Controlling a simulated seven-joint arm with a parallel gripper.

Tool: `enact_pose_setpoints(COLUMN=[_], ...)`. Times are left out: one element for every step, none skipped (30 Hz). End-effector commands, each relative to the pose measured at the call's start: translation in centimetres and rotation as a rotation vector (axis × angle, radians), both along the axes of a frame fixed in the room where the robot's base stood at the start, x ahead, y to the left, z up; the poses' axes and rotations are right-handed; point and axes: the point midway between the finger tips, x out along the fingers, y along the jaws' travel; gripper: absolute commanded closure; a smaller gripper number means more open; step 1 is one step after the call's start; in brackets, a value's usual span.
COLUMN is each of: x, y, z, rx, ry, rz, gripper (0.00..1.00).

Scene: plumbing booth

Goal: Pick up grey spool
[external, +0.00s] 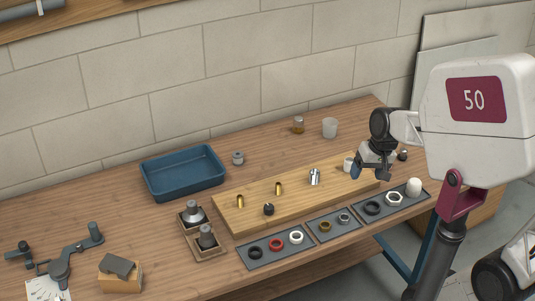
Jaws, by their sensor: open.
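A small grey spool-like piece (238,158) stands on the workbench just right of the blue tray; it is the likeliest grey spool, but it is too small to be sure. My gripper (370,173) is open and points down over the right end of the wooden board, far to the right of that piece. A small whitish cylinder (348,164) stands beside its left finger, partly hidden; I cannot tell whether they touch. A dark grey piece (403,154) shows just behind my gripper.
The blue tray (183,172) looks empty. The wooden board (330,191) carries brass pieces, a black piece and a chrome piece (315,177). Grey mats (262,262) with rings line the front edge. Wooden holders (207,241) stand left. A pale cup (330,128) stands behind.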

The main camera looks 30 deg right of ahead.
Motion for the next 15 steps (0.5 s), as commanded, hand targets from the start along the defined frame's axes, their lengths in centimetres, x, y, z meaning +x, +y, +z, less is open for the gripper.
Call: enact_pose_setpoints(x=[1.2,1.8,2.7,3.4,4.0,4.9,5.6,6.3,7.2,7.9,8.6,9.5,10.2,10.9,11.9], y=[0.4,0.8,1.1,1.4,1.7,2.1,2.4,2.7,3.0,3.3,3.6,3.9,4.2,4.5,4.8], z=[-0.2,-0.2,-0.2,-0.3,-0.4,-0.5,-0.6,-0.7,-0.8,-0.8,-1.0,-1.1,-1.3,-1.4,-1.6], rx=[0.031,0.051,0.079,0.099,0.118,0.145,0.165,0.184,0.21,0.229,0.249,0.275,0.293,0.312,0.337], ry=[0.017,0.027,0.037,0.046,0.057,0.069,0.079,0.088,0.102,0.111,0.121,0.135,0.145,0.157,0.168], rz=[-0.026,-0.044,-0.068,-0.086,-0.105,-0.129,-0.147,-0.166,-0.191,-0.209,-0.228,-0.254,-0.272,-0.291,-0.316], gripper=[0.25,0.25,0.25,0.25,0.25,0.25,0.25,0.25,0.25,0.25,0.25,0.25,0.25,0.25,0.25])
